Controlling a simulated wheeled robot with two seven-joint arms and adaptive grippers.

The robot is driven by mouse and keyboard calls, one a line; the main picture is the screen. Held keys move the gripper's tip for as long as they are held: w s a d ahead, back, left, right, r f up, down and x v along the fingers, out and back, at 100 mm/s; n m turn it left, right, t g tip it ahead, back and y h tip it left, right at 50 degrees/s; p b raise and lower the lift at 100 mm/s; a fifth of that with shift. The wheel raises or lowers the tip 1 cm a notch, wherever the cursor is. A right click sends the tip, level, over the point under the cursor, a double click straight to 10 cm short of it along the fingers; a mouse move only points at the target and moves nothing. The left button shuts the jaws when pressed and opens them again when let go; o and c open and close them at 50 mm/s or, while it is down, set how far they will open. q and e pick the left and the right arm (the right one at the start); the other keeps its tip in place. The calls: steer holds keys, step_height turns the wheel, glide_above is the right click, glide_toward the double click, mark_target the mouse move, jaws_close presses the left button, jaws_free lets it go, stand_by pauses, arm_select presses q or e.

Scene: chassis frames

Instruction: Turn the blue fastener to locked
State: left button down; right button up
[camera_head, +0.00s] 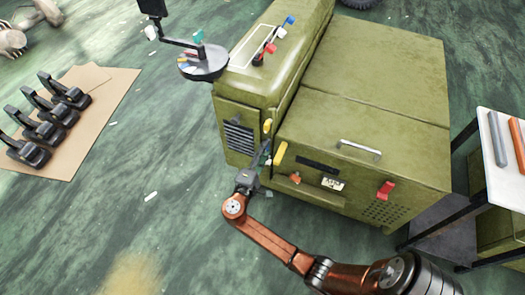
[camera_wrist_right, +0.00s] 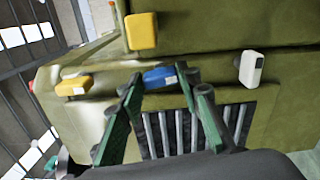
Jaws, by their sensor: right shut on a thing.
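The blue fastener (camera_wrist_right: 160,77) sits on the green machine's front, just above a dark slatted vent (camera_wrist_right: 180,128), in the right wrist view. It lies between the two fingertips of my right gripper (camera_wrist_right: 161,80), which is shut on it. The blue fastener looks roughly crosswise, slightly tilted in this view. In the head view my right gripper (camera_head: 266,150) reaches the green machine (camera_head: 360,135) near its front corner, and the blue fastener there is hidden by the gripper. My left gripper is not in view.
Two yellow fasteners (camera_wrist_right: 142,31) (camera_wrist_right: 74,86) and a white fastener (camera_wrist_right: 251,68) are close around my right fingers. A lever panel (camera_head: 270,45) is on top of the machine. A white table (camera_head: 500,165) stands at right. Black devices (camera_head: 45,120) lie on cardboard at left.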

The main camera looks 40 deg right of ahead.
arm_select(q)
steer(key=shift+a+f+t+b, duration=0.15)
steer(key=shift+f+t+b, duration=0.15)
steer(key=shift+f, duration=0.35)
arm_select(e)
steer(key=shift+a+f+m, duration=0.1)
steer(key=shift+m, duration=0.8)
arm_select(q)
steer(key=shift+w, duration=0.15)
arm_select(e)
steer(key=o, duration=0.9)
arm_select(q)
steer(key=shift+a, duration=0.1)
arm_select(e)
steer(key=v, duration=1.2)
